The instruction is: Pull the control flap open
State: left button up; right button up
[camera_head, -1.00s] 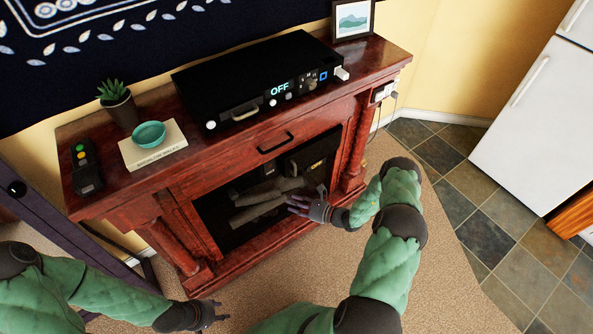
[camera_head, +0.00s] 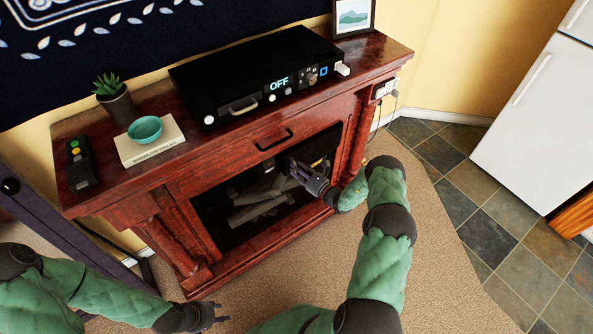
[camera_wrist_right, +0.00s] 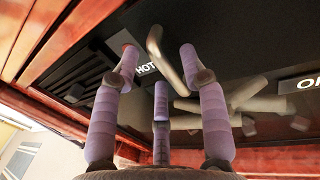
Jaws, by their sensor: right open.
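The fireplace insert has a dark panel with a grey metal bar handle (camera_wrist_right: 168,66), seen in the right wrist view. A HOT label sits left of the handle and a partly cut-off label sits at the right; I take this panel to be the control flap (camera_wrist_right: 235,62), though its edges are unclear. My right gripper (camera_head: 297,168) is open in front of the insert's upper part. In the right wrist view its fingers (camera_wrist_right: 159,58) are spread, with the handle between the two upper fingertips; contact is unclear. My left gripper (camera_head: 217,312) is open and empty, low in front of the fireplace's left side.
A black device (camera_head: 248,72) reading OFF stands on the red wooden mantel. A plant (camera_head: 115,98), a book (camera_head: 150,148) with a teal bowl (camera_head: 145,129), and a remote (camera_head: 80,162) are there too. Carpet in front is clear.

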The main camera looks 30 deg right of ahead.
jog(key=shift+w+a, duration=0.15)
jog(key=shift+w, duration=0.3)
grip_shut()
